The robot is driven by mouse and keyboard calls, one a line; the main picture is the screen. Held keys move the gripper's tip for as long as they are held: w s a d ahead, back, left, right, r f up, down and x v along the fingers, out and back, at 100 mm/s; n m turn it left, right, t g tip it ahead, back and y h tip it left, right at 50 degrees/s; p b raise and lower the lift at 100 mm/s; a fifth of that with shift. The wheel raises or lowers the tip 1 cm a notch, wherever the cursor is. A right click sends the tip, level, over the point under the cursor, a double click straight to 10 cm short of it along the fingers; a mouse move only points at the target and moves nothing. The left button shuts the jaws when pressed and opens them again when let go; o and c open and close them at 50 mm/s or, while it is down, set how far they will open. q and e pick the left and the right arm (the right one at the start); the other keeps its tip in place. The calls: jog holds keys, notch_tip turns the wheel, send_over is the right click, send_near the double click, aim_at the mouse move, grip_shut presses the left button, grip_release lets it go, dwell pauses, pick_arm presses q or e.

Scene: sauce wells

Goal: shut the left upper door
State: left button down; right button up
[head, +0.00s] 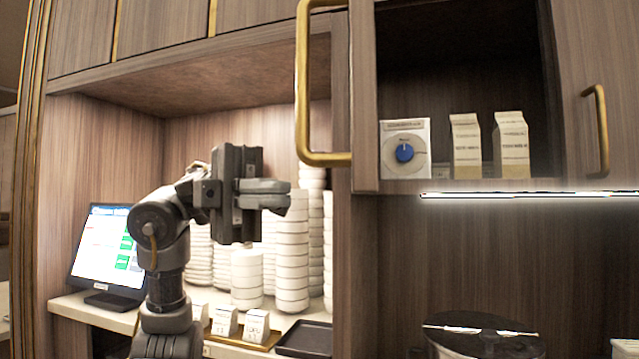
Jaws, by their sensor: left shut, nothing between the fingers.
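The left upper door (364,100) is wood and stands open, swung out toward me so that I see it nearly edge-on. Its large brass handle (302,85) sticks out to the left. The cabinet behind it (460,65) is open to view. My left gripper (284,195) is shut and empty, its fingers pointing right. In the picture it is just below and left of the handle's lower end, with a small gap; the depth between them is hard to tell. My right gripper is not in view.
In the cabinet stand a box with a blue dial (405,163) and two cartons (466,147). A right door (615,60) has a brass handle (602,130). Below left are stacked white bowls (291,255), a screen (104,248) and a dark tray (308,340). A round dark pot (480,335) is lower right.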

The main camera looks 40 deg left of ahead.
pick_arm(q)
jog(key=d+p, duration=0.1)
jog(key=d, duration=0.1)
jog(key=w+d+p, duration=0.1)
jog(key=d, duration=0.2)
jog(key=shift+w, duration=0.15)
